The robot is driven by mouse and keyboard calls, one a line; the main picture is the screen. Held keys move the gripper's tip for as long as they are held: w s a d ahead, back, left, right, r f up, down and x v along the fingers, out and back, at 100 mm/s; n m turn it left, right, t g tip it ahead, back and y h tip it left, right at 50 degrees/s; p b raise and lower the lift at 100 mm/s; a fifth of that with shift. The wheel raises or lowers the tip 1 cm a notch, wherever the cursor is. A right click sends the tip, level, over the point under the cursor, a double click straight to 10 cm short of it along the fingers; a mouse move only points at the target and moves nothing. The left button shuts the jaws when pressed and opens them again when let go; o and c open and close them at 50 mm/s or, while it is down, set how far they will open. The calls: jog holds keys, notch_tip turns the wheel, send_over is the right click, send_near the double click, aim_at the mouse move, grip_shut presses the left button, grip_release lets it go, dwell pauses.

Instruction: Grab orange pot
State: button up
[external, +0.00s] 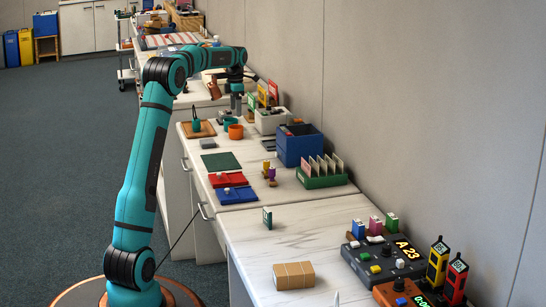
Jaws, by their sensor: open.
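An orange pot (236,132), small and round, stands on the white counter in the middle distance. A teal ring-shaped piece (229,121) is right behind it. My gripper (237,112) points down above and just behind the pot in the picture. It is open, with nothing seen between its fingers. The pot is apart from the fingers as far as I can tell; the exact height gap is hard to judge at this size.
A white bin (268,124) and a blue bin (290,149) stand right of the pot. A green mat (221,162) and red and blue trays (236,195) lie nearer. The wall borders the right.

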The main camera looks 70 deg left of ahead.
aim_at(236, 127)
jog(key=shift+f, duration=4.55)
jog(key=c, duration=1.1)
jog(key=shift+o, duration=0.2)
